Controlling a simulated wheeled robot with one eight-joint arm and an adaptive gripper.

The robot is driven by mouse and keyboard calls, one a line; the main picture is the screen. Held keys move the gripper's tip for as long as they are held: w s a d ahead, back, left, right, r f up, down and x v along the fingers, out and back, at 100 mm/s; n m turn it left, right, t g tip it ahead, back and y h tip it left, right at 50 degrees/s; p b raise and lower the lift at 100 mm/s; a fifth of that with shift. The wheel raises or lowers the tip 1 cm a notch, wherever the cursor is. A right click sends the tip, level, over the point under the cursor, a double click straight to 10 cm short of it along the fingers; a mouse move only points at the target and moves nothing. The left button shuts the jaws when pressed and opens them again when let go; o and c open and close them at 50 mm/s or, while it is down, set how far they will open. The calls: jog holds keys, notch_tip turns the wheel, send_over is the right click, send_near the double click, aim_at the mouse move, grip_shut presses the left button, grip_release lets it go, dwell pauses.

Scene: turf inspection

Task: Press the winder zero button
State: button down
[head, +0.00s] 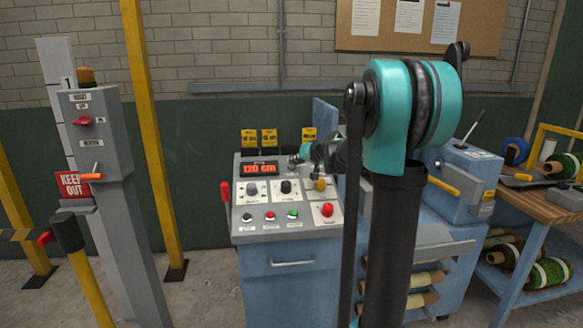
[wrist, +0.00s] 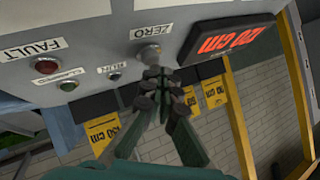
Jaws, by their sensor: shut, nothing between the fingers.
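The winder console (head: 243,225) stands in the middle of the head view, with a lit display (head: 260,169) reading 120 cm. In the wrist view the display (wrist: 235,41) is at the upper right and the panel appears turned over. The zero button (wrist: 149,51) is a pale round knob beside the label ZERO. My gripper (wrist: 153,76) is shut and empty, its tips just in front of the zero button and overlapping its edge. I cannot tell whether they touch. In the head view my gripper (head: 297,159) is beside the display, largely hiding the button.
A red fault lamp (wrist: 47,66), a green lamp (wrist: 68,86) and a small dark control (wrist: 114,76) lie left of the zero button. The console front carries knobs and a red button (head: 327,210). A grey post (head: 110,150) stands left; a workbench (head: 550,200) stands right.

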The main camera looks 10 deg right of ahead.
jog(key=shift+w+f, duration=0.15)
jog(key=shift+f, duration=0.35)
dwell(0.8)
jog(key=shift+r, duration=0.15)
jog(key=shift+s+r, duration=0.3)
jog(key=shift+r, duration=0.45)
jog(key=r, duration=0.1)
jog(key=s+r, duration=0.1)
jog(key=r, duration=0.2)
jog(key=shift+s+r, duration=0.35)
dwell(0.7)
